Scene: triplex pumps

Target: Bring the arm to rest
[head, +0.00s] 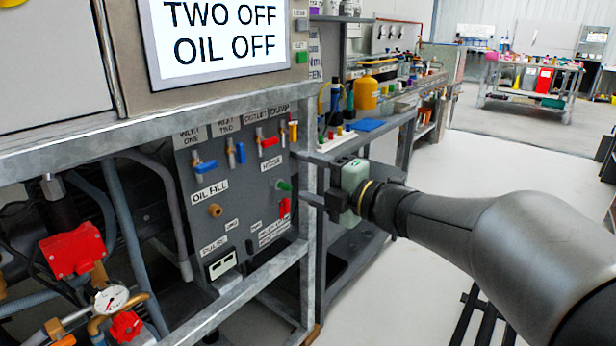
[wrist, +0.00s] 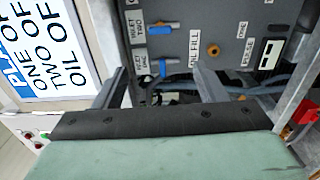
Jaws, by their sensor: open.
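My arm (head: 480,235) reaches in from the right in the head view. My gripper (head: 314,199) is at its end, beside the front frame of the pump unit and pointing left towards the grey valve panel (head: 240,180). In the wrist view my gripper (wrist: 160,76) is open, its two grey fingers wide apart with nothing between them. Past the fingers, the panel appears turned sideways, with blue-handled valves (wrist: 163,68) and a brass oil fill port (wrist: 213,50). Contact between the fingers and the frame cannot be told.
A metal frame rail (head: 100,140) crosses in front of the panel. A sign (head: 215,35) reads "TWO OFF, OIL OFF". A red valve box (head: 72,250) and a gauge (head: 111,299) sit lower left. A cluttered bench (head: 395,110) stands behind; the floor (head: 490,150) is open to the right.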

